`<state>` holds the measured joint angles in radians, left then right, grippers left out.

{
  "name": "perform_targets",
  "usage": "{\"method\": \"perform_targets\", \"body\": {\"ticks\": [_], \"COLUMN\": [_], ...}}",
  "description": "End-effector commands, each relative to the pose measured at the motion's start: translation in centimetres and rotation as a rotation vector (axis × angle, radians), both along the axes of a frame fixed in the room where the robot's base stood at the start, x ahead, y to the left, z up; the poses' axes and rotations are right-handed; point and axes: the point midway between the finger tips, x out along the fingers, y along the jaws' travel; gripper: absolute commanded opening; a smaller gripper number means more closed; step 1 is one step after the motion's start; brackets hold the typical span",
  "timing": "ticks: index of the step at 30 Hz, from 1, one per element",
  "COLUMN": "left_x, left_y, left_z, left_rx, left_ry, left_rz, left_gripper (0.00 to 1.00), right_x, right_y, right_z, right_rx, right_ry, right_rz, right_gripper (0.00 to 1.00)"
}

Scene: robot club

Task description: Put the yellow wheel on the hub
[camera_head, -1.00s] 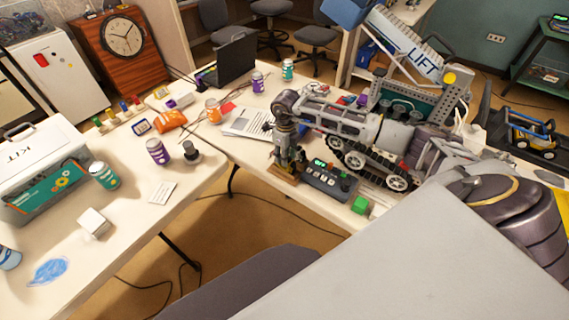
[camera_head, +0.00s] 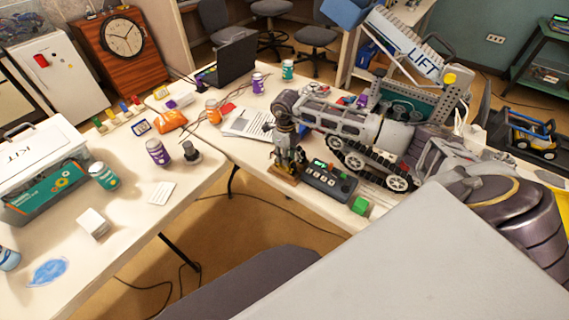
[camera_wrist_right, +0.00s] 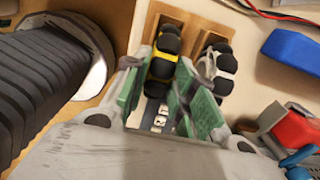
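The yellow wheel (camera_wrist_right: 163,66), with a black tyre, sits in a wooden rack (camera_wrist_right: 196,26) in the right wrist view. A similar white wheel (camera_wrist_right: 219,70) is beside it on the right. My right gripper (camera_wrist_right: 167,68) has its green-padded fingers on either side of the yellow wheel; I cannot tell whether both pads press on it. In the head view my right gripper (camera_head: 288,162) points down at the rack (camera_head: 285,176), and the wheel is hidden. I cannot make out the hub. My left gripper is out of view.
A blue block (camera_wrist_right: 290,47) and a red object (camera_wrist_right: 296,128) lie right of the gripper. The left table holds a kit case (camera_head: 45,175), bottles and a white cube (camera_head: 93,222).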

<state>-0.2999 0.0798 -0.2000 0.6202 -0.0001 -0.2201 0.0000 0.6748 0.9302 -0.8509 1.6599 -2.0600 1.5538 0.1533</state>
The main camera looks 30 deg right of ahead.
Motion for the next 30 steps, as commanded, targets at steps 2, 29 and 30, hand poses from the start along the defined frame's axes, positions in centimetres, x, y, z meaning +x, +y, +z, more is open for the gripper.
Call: {"method": "perform_targets", "body": {"ticks": [2, 29, 30], "left_x": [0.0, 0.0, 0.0], "left_y": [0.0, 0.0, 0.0], "left_z": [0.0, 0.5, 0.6], "left_rx": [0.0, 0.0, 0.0], "left_ry": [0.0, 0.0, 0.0], "left_rz": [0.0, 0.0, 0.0], "left_gripper": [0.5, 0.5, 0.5], "right_x": [0.0, 0.0, 0.0], "right_y": [0.0, 0.0, 0.0], "right_z": [0.0, 0.9, 1.0], "right_rx": [0.0, 0.0, -0.001], "right_ry": [0.0, -0.001, -0.001], "right_rz": [0.0, 0.0, 0.0], "right_gripper": [0.12, 0.02, 0.02]}}
